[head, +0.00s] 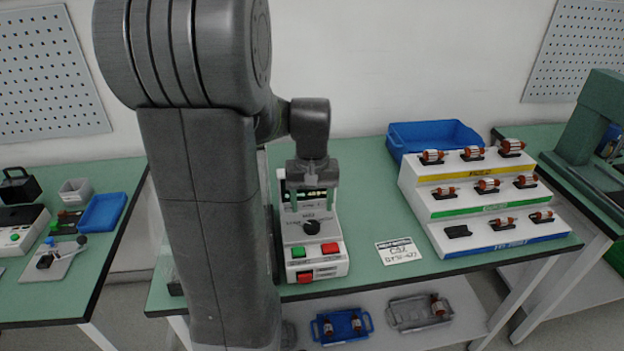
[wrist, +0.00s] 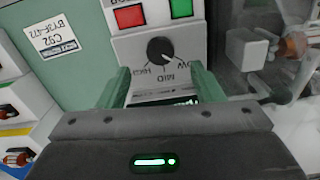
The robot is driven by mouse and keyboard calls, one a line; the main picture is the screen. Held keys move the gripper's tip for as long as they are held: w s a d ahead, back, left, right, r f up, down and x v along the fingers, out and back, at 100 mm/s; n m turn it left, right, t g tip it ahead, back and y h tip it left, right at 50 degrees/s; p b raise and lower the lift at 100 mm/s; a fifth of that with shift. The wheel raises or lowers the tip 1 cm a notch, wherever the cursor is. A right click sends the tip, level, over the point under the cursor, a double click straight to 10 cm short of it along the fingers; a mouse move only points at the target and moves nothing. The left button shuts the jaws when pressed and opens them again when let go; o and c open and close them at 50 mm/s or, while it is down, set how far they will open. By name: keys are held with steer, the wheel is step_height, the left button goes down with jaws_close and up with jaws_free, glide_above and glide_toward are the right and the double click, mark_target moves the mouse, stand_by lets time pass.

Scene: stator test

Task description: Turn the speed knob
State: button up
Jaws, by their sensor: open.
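The speed knob (head: 312,227) is a round black dial on the sloped face of a white tester box (head: 297,262). In the wrist view the knob (wrist: 159,49) carries a pale mark pointing down and right, between the MID label and the label at the right. My gripper (head: 311,207) is open and empty above the tester, its green fingers pointing down, just behind the knob in the head view. In the wrist view my gripper (wrist: 158,72) has one finger on each side of the labelled panel, with the knob beyond the fingertips, not between them.
A green button (head: 298,252) and a red button (head: 329,248) sit in front of the knob, with a red switch (head: 305,275) below. A label card (head: 398,251) lies right of the tester. A stepped white rack (head: 420,205) holds several rotors; a blue bin (head: 398,137) stands behind.

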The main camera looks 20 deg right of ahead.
mark_target(312, 225)
step_height(312, 225, up, 8)
steer(key=shift+f, duration=0.2)
stand_by(0.4)
step_height(312, 225, down, 14)
steer(key=shift+r, duration=0.1)
stand_by(0.4)
stand_by(0.3)
